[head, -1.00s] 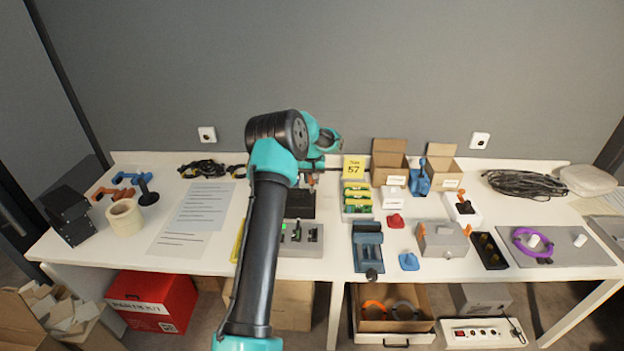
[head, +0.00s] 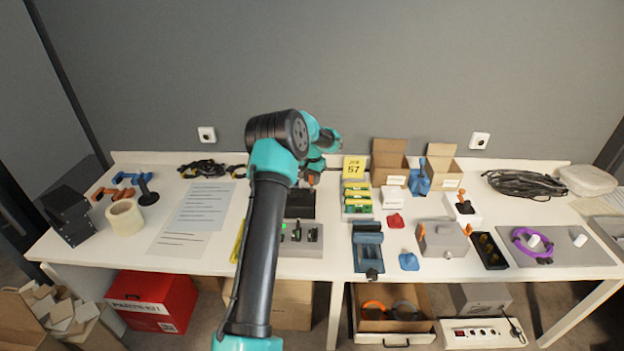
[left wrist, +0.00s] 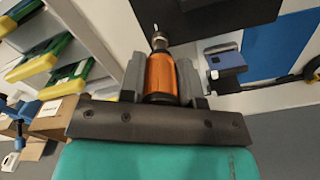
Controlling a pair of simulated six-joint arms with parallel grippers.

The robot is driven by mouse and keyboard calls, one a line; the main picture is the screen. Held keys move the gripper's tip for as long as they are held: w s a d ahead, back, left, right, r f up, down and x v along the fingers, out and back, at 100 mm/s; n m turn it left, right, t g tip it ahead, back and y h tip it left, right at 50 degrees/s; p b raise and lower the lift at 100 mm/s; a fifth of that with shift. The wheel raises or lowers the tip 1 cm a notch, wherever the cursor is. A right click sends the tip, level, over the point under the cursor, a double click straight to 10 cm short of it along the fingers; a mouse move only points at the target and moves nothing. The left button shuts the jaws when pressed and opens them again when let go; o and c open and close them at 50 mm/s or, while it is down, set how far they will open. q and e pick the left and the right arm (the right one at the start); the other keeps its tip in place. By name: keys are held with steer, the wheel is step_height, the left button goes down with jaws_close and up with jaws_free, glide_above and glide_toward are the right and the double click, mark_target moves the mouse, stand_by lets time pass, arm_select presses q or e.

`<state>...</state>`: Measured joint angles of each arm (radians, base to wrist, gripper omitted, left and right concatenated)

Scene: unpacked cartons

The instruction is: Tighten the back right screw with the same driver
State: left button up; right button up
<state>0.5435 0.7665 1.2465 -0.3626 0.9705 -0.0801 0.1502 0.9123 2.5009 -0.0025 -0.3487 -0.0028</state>
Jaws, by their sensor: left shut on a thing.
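My left gripper (head: 312,178) is over the back middle of the table, partly behind my own arm in the head view. In the left wrist view its jaws (left wrist: 161,75) are shut on the orange handle of the driver (left wrist: 160,78). The driver's metal bit points away from the jaws, towards a black block (left wrist: 195,18). This block also shows in the head view (head: 300,205), partly covered by my arm. I cannot tell whether the bit touches anything. The back right screw cannot be made out. My right gripper is not in view.
A grey box with green lights (head: 302,238) is in front of the black block. Yellow-green parts in a rack (head: 357,200) and a yellow "57" sign (head: 354,168) stand close to its right. Open cartons (head: 389,162) are farther right. Paper sheets (head: 195,215) lie left.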

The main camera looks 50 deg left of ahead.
arm_select(q)
steer(key=shift+n, duration=0.7)
steer(key=shift+r, duration=0.15)
steer(key=shift+r, duration=2.1)
steer(key=shift+r+n, duration=0.3)
steer(key=shift+r, duration=0.45)
steer(key=shift+f, duration=0.1)
